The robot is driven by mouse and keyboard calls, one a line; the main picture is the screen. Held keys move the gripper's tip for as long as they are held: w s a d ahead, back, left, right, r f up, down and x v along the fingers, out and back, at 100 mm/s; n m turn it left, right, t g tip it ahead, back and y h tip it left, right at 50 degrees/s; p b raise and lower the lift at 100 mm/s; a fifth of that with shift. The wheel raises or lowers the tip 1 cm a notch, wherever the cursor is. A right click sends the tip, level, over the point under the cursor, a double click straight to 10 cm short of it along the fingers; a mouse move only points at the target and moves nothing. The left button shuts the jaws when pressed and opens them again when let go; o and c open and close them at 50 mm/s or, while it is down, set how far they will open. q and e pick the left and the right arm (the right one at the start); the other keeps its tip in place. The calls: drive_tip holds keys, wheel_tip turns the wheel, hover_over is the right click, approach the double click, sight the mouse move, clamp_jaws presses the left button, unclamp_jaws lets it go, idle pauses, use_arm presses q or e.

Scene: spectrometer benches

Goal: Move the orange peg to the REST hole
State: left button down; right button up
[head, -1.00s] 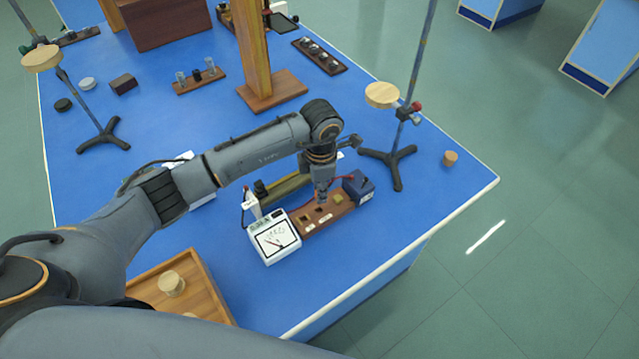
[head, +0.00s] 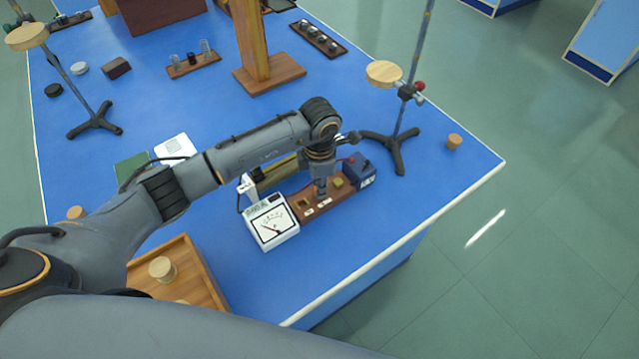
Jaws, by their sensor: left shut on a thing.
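My left gripper (head: 321,190) points straight down over the middle of a brown wooden board (head: 349,194) and is shut. Its fingertips are at or just above the board top; I cannot tell which. The orange peg cannot be made out; the fingers hide what they hold. A dark square hole (head: 304,202) shows in the board to the left of the fingers. Small white labels lie along the board's front edge, too small to read, so I cannot tell which hole is REST. My right gripper is not in view.
A white dial meter (head: 272,221) stands against the board's left end and a dark blue box (head: 359,170) at its right end. A clamp stand (head: 397,150) rises behind right. A wooden tray (head: 205,276) is front left. The blue bench top is clear at front right.

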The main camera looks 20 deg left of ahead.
use_arm(q)
drive_tip(key=shift+f, duration=0.15)
drive_tip(key=c, duration=1.2)
unclamp_jaws()
wheel_tip(320, 180, up, 12)
drive_tip(key=shift+r, duration=0.1)
